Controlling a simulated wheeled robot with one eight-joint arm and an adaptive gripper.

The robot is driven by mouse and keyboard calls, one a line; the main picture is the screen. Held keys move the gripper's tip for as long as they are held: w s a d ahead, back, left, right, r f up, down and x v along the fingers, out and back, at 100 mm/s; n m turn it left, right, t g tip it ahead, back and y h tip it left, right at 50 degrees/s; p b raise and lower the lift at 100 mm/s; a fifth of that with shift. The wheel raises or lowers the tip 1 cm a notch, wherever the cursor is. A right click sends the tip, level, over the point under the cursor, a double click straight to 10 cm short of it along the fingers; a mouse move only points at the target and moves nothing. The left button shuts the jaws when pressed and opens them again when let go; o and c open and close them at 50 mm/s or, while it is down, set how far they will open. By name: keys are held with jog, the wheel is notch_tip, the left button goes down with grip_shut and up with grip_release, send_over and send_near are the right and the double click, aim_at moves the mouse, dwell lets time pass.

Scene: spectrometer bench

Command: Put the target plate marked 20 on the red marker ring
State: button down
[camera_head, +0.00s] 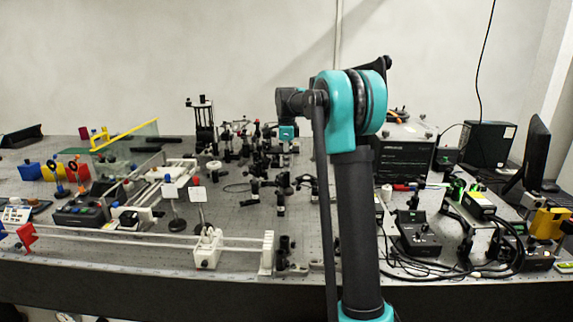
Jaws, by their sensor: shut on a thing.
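My arm rises in the middle of the head view and reaches away over the bench. Beyond its small teal wrist piece, my gripper (287,147) is small and dark against the black optics posts. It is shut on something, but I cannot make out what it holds. I cannot read the number 20 on any plate. Two small white plates, one left (168,178) and one right (197,193), stand on posts left of centre; I cannot tell if either is the target plate. I cannot pick out the red marker ring.
The perforated bench (130,252) is crowded with black optics posts (280,203) in the middle. White rails run along the left. Black boxes (419,232), cables and a monitor (537,150) fill the right. A slanted glass sheet with a yellow edge (125,135) stands back left.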

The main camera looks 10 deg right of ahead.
jog(key=shift+f, duration=0.15)
jog(key=c, duration=1.6)
grip_release()
notch_tip(320, 180, up, 12)
jog(key=shift+r, duration=0.2)
